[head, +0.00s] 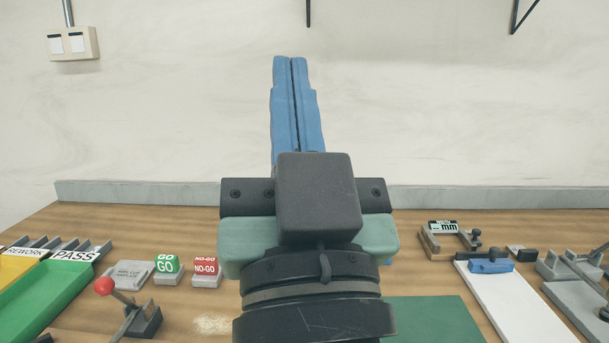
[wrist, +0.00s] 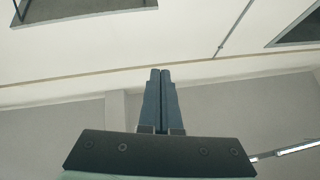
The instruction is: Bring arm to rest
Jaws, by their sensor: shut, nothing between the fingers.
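My gripper (head: 291,60) stands upright in the middle of the head view, its two blue fingers pointing up in front of the pale wall. The fingers are together with nothing between them. In the wrist view my gripper (wrist: 160,72) also shows shut and empty, facing a bare wall and ceiling area. My dark wrist body hides the middle of the bench in the head view.
A wooden bench (head: 70,235) spans the view below. At left are a green PASS bin (head: 50,290), a red-knobbed lever (head: 104,287), and GO (head: 167,266) and NO-GO (head: 205,268) blocks. At right are a green mat (head: 435,318), a white board (head: 515,305) and a digital gauge (head: 443,228).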

